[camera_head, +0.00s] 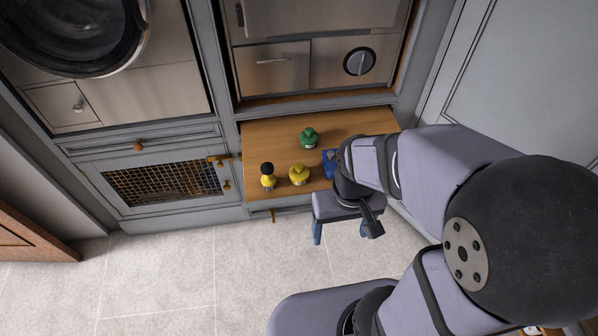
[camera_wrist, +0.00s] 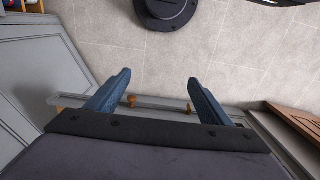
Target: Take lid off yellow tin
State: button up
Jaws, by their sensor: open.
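A yellow tin (camera_head: 299,175) with a yellow lid stands upright on the wooden bench top (camera_head: 270,145) in the head view. My gripper (camera_head: 338,232) points down past the bench's front edge, to the right of the tin and clear of it. Its two blue fingers are spread apart with nothing between them, as the wrist view (camera_wrist: 158,92) also shows. The tin is out of the wrist view.
A green-topped tin (camera_head: 309,138) stands behind the yellow tin. A yellow bottle with a black top (camera_head: 268,176) stands to its left. A blue item (camera_head: 330,163) is close on its right, partly hidden by my arm. Open floor (camera_head: 180,270) lies in front.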

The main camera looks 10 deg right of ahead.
jog(key=m+t+h+b, duration=0.1)
jog(key=t+b, duration=0.3)
jog(key=b, duration=0.5)
send_over(299, 170)
jog(key=s, duration=0.1)
jog(key=f, duration=1)
jog(key=shift+s+a, duration=0.15)
jog(key=shift+a, duration=0.05)
jog(key=shift+w+a+r+m, duration=0.15)
jog(key=shift+w+m, duration=0.2)
jog(key=shift+m, duration=0.75)
